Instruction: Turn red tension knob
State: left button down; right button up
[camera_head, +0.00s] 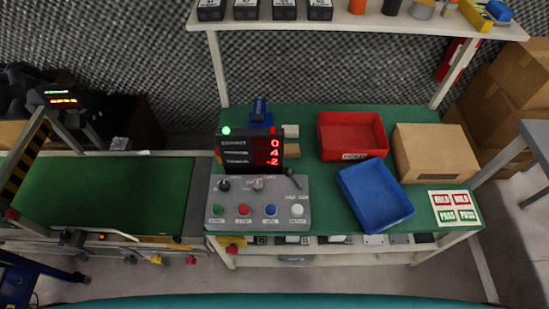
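A small red knob (191,260) sticks out below the front rail of the green conveyor (115,195), near its right end. Another small red part (11,214) sits on the frame at the conveyor's left end. I cannot tell from markings which is the tension knob. The grey control box (260,216) carries dark knobs, a small lever and a row of green, red (243,210), blue and white buttons. The black display (250,153) behind it shows red digits 0, 4 and -2. Neither of my grippers is in view.
Yellow knobs (156,260) also sit along the conveyor front. The green workbench (300,120) holds a red bin (352,134), a tilted blue bin (374,195), a cardboard box (436,150) and a sign card (455,208). A shelf (350,22) overhangs the back. Floor in front is clear.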

aim_at(190, 260)
jog(key=k, duration=0.55)
jog(key=u, duration=1.25)
jog(key=j, duration=0.6)
jog(key=k+j+z, duration=0.1)
jog(key=j, duration=0.5)
jog(key=k+j, duration=0.1)
jog(key=j, duration=0.5)
jog(key=j+z, duration=0.1)
jog(key=j, duration=0.5)
jog(key=k, duration=0.05)
